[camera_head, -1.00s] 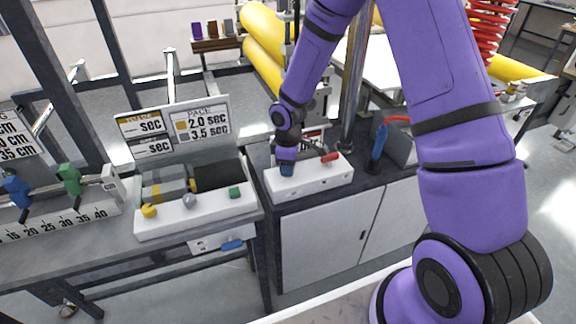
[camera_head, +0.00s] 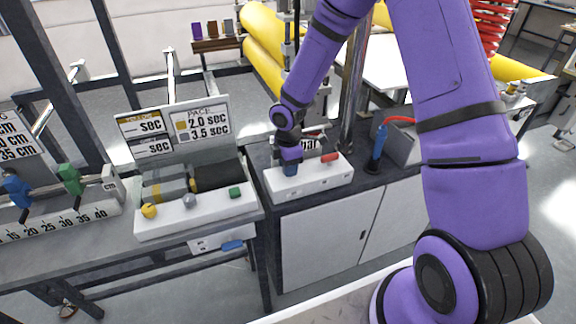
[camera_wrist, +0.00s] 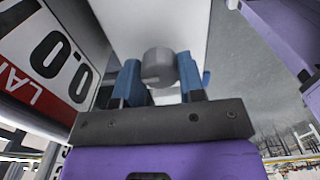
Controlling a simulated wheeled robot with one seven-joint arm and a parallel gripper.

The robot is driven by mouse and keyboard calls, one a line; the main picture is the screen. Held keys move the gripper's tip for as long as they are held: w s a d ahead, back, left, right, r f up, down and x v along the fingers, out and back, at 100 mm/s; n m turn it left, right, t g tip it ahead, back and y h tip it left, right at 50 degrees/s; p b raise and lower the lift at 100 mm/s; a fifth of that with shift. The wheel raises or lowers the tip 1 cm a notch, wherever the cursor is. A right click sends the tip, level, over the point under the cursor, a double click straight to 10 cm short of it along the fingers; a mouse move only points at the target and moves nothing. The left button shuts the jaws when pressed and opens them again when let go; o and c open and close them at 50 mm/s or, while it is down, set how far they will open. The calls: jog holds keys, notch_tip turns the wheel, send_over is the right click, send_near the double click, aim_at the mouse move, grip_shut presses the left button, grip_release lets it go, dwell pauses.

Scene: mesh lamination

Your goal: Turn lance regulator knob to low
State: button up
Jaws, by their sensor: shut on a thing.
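The white regulator box (camera_head: 320,182) stands on the cabinet top in the head view. My gripper (camera_head: 290,169) is at the left part of this box, pointing down at it. In the wrist view my gripper (camera_wrist: 162,82) has its blue fingers on either side of a round grey knob (camera_wrist: 158,63) and is shut on it. The knob sits against the white face of the box. My fingers hide it in the head view, and I cannot read its setting. A display panel (camera_wrist: 58,50) with large "0.0" digits and a red label shows at the left of the wrist view.
A red handle (camera_head: 330,157) sits on the box just right of my gripper. A blue-handled tool (camera_head: 379,146) stands further right. A white control box (camera_head: 170,222) with yellow, grey and green controls is to the left, below a pace sign (camera_head: 201,125).

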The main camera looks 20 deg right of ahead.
dwell(0.3)
jog(key=o, duration=0.9)
jog(key=shift+r, duration=0.1)
notch_tip(320, 180, up, 11)
jog(key=shift+f, duration=0.15)
